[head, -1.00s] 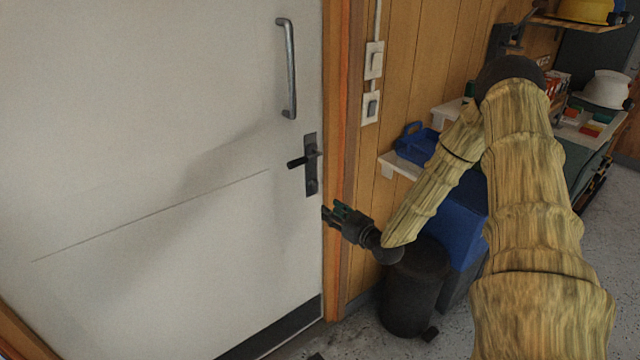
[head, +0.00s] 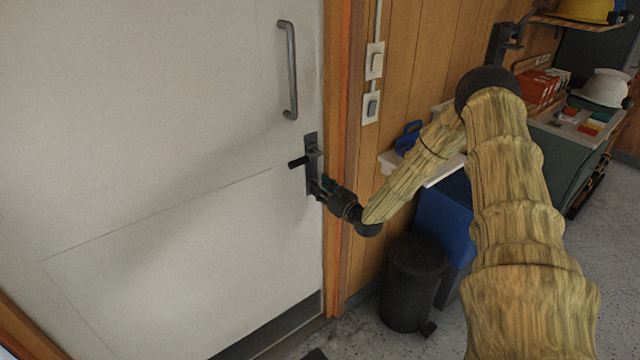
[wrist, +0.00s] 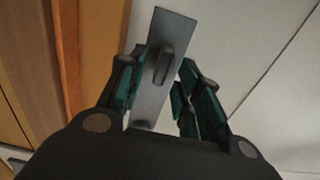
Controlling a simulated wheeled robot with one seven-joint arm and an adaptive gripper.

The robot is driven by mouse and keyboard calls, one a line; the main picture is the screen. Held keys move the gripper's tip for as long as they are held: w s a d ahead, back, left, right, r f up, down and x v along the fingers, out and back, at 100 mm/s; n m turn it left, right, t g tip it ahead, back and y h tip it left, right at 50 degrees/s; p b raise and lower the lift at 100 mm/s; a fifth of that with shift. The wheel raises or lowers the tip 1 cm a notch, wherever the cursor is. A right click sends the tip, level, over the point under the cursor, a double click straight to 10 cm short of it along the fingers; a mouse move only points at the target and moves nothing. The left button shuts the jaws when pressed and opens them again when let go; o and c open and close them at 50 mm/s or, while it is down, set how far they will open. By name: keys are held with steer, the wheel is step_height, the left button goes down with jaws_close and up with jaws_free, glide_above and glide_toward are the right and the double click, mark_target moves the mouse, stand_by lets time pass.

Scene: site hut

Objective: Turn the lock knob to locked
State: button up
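The lock knob (wrist: 166,64) is a dark upright oblong turn piece on a grey metal plate (wrist: 177,28), which looks tilted in the wrist view. My gripper (wrist: 160,62) is open, with one teal-lined finger on each side of the knob. I see gaps between the fingers and the knob; whether the tips reach past it I cannot tell. In the head view my gripper (head: 320,187) is at the lower part of the door's dark lock plate (head: 310,145) and hides the knob there. The black lever handle (head: 298,163) sticks out left, just above my gripper.
The white door (head: 170,130) looks shut and has a long metal pull handle (head: 290,70). The orange-brown door frame (head: 337,120) is close to the right of my gripper. Wall switches (head: 374,62) are above, and a black bin (head: 412,285) stands on the floor below right.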

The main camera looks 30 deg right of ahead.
steer(key=shift+w, duration=0.65)
jaws_close()
